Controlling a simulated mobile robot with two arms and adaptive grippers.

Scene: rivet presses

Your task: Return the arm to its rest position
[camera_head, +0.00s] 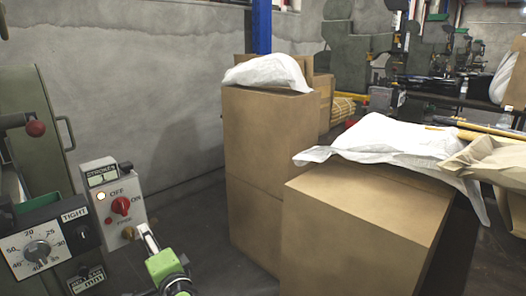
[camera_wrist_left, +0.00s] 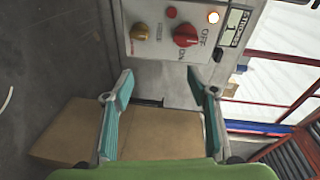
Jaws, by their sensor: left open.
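My left gripper (camera_head: 147,238) is low in the head view, just right of the control box, with its green body toward the bottom edge. In the left wrist view my left gripper (camera_wrist_left: 160,82) is open, with its two teal-padded fingers spread and nothing between them. The grey control box (camera_head: 100,172) has a red rotary knob (camera_head: 121,205) marked OFF and ON, a lit lamp and a small display. In the wrist view the red knob (camera_wrist_left: 185,35) is beyond the fingertips, apart from them. My right gripper is in neither view.
A dial panel (camera_head: 38,250) marked TIGHT and a red ball handle (camera_head: 35,128) are at the left. Tall cardboard boxes (camera_head: 270,130) and a nearer cardboard box (camera_head: 355,225) stand right of the gripper, topped with white sheeting (camera_head: 390,140). Dark floor lies between.

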